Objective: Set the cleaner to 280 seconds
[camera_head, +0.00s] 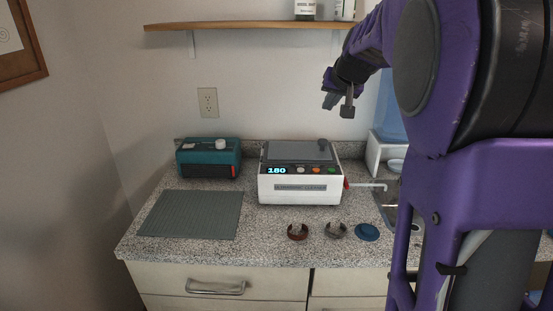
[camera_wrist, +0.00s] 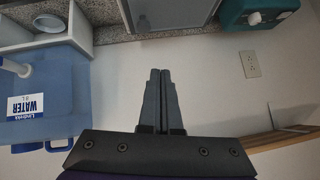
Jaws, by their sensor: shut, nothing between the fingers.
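The cleaner (camera_head: 300,187) is a white box with a grey lid on the counter. Its lit display (camera_head: 277,170) reads 180. Beside the display, on the dark front strip, are a pale button (camera_head: 301,170), an orange-red button (camera_head: 316,170) and a green button (camera_head: 331,170). My gripper (camera_head: 347,108) is raised above and behind the cleaner's right side, apart from it and in front of the wall. In the wrist view my gripper (camera_wrist: 158,75) shows its two fingers together and empty. Part of the cleaner (camera_wrist: 170,14) shows at that view's top edge.
A teal box (camera_head: 208,158) and a grey ribbed mat (camera_head: 192,214) lie left of the cleaner. Two rings, brown (camera_head: 297,231) and grey (camera_head: 336,230), and a blue disc (camera_head: 367,232) lie in front. A shelf (camera_head: 240,26) is above. A blue water container (camera_wrist: 42,95) shows in the wrist view.

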